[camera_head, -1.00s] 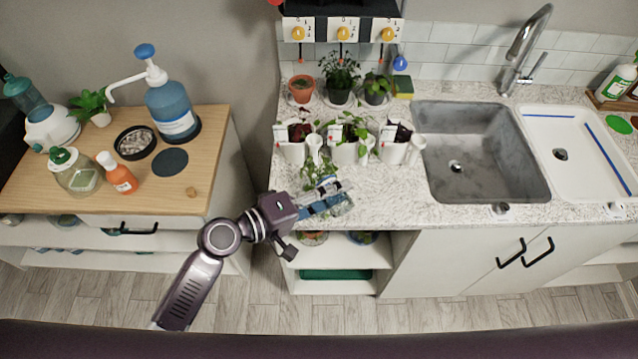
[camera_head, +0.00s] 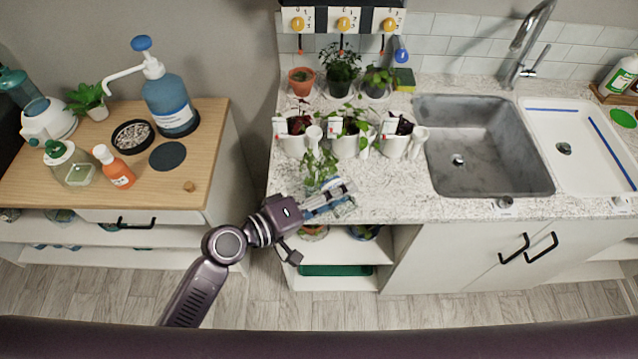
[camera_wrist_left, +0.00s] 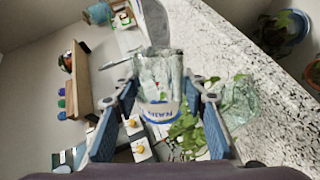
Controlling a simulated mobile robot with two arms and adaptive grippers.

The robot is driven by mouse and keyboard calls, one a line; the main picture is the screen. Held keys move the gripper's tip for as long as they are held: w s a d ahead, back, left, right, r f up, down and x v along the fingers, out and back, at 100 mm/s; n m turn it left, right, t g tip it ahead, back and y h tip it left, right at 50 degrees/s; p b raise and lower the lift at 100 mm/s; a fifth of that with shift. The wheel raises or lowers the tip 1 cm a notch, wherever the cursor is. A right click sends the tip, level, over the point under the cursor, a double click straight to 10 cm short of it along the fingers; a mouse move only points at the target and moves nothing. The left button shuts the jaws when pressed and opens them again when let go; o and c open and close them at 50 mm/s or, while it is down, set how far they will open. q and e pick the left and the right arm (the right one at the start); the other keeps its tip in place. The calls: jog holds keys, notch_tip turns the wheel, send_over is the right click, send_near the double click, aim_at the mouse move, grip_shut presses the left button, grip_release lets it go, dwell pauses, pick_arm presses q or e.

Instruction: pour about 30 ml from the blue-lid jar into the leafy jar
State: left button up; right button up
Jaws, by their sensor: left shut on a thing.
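My left gripper (camera_head: 335,199) is at the front edge of the speckled counter in the head view. My right gripper is not in view.
White pots with plants (camera_head: 346,146) stand behind the gripper, with small potted plants further back. The sink (camera_head: 480,150) is to the right. A wooden cabinet top (camera_head: 60,190) at left holds bottles and a pump dispenser (camera_head: 170,105). Counter between pots and sink front is clear.

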pick_arm(q)
jog(key=shift+s+d+f+b, duration=0.1)
jog(key=shift+f+b, duration=0.1)
jog(key=shift+f, duration=0.15)
jog(key=shift+s+f+b, duration=0.1)
jog(key=shift+f+b, duration=0.05)
jog(key=shift+f, duration=0.15)
jog(key=shift+r+m+t+p, duration=0.3)
jog(key=shift+r+m+p, duration=0.35)
jog(key=shift+r, duration=0.65)
jog(key=shift+r+m, duration=0.15)
jog(key=shift+m, duration=0.3)
jog(key=shift+w+r+m+t+b, duration=0.1)
jog(key=shift+r+m+t+b, duration=0.1)
jog(key=shift+m+t+b, duration=0.25)
jog(key=shift+f+m, duration=0.2)
jog(key=shift+m, duration=0.05)
jog(key=shift+w+r+b, duration=0.1)
jog(key=shift+b, duration=0.2)
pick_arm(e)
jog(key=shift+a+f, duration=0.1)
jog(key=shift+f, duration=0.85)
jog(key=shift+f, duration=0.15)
